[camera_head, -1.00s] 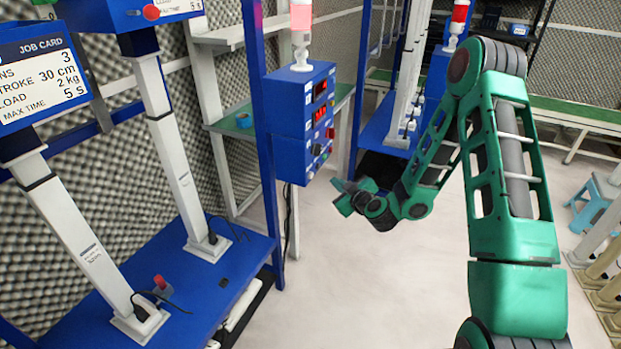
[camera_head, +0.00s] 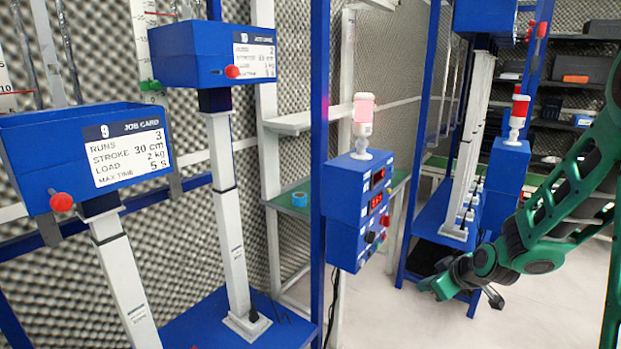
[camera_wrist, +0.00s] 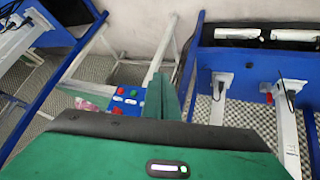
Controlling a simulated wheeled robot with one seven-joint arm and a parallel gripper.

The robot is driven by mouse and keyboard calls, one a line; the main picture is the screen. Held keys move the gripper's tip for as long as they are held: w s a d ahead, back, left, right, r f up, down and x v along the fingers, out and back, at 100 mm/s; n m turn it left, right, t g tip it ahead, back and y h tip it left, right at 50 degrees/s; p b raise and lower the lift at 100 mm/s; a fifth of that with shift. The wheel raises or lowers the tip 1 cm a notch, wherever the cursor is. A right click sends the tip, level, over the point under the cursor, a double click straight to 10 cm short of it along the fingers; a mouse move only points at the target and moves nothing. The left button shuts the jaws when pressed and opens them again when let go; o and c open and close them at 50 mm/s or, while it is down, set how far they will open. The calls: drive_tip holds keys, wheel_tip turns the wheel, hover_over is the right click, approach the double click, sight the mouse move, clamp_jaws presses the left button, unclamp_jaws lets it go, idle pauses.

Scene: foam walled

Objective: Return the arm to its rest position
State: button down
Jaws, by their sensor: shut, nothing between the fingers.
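My green arm reaches in from the right edge of the head view and slopes down to the left. My gripper (camera_head: 432,287) is at its end, low in front of the blue rack, over the pale floor. It appears again in the wrist view (camera_wrist: 163,88), where the green fingers are together with nothing between them. The gripper looks clear of the control box to its left in the head view.
A blue control box (camera_head: 358,215) with a pinkish lamp (camera_head: 363,115) stands left of my gripper. Two job-card units (camera_head: 85,160) (camera_head: 215,52) on white columns stand further left. A second blue box (camera_head: 492,190) with a red lamp is behind. Pale floor (camera_head: 390,320) is open below.

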drive_tip(key=s+d+r+m+g+h, duration=0.1)
drive_tip(key=s+d+r+m+g, duration=0.15)
drive_tip(key=s, duration=0.45)
drive_tip(key=s+d+r+m+g+h, duration=0.1)
drive_tip(key=s+d+r+m, duration=0.1)
drive_tip(key=s+d+r, duration=0.3)
drive_tip(key=s+d+m+g+h, duration=0.1)
drive_tip(key=s+d+m, duration=0.15)
drive_tip(key=s, duration=0.55)
drive_tip(key=s+r+m+g, duration=0.3)
drive_tip(key=s+m, duration=0.3)
drive_tip(key=s, duration=1)
drive_tip(key=shift+r+y, duration=0.4)
drive_tip(key=shift+r, duration=0.3)
drive_tip(key=shift+a, duration=0.1)
drive_tip(key=shift+w+f+g, duration=0.25)
drive_tip(key=shift+w, duration=0.3)
